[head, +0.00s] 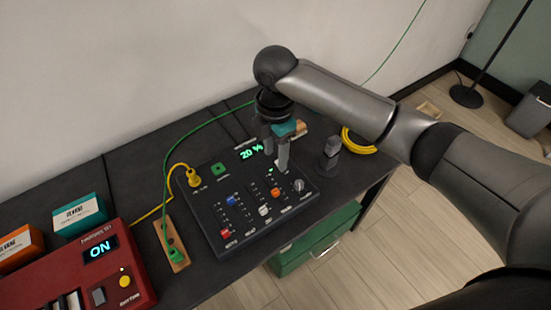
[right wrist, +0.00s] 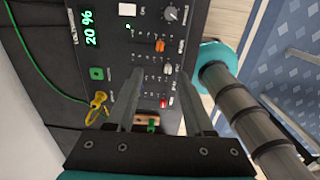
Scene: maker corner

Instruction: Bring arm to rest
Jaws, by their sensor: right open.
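My right arm reaches in from the right in the head view, bent downward over the desk. Its gripper (head: 283,155) hangs over the upper right part of a dark control panel (head: 245,225). In the right wrist view the fingers of this gripper (right wrist: 161,78) stand apart with nothing between them, in front of the panel (right wrist: 118,45). I cannot tell the exact gap between fingertips and panel. My left gripper is not in view.
The panel has sliders, a knob (head: 299,185) and a "20 %" display (head: 251,152). A yellow plug (head: 193,178) sits in it. Left are a wooden strip (head: 163,237) with a green plug and a red device (head: 95,270). A grey object (head: 329,158) and yellow cable coil (head: 356,141) are right.

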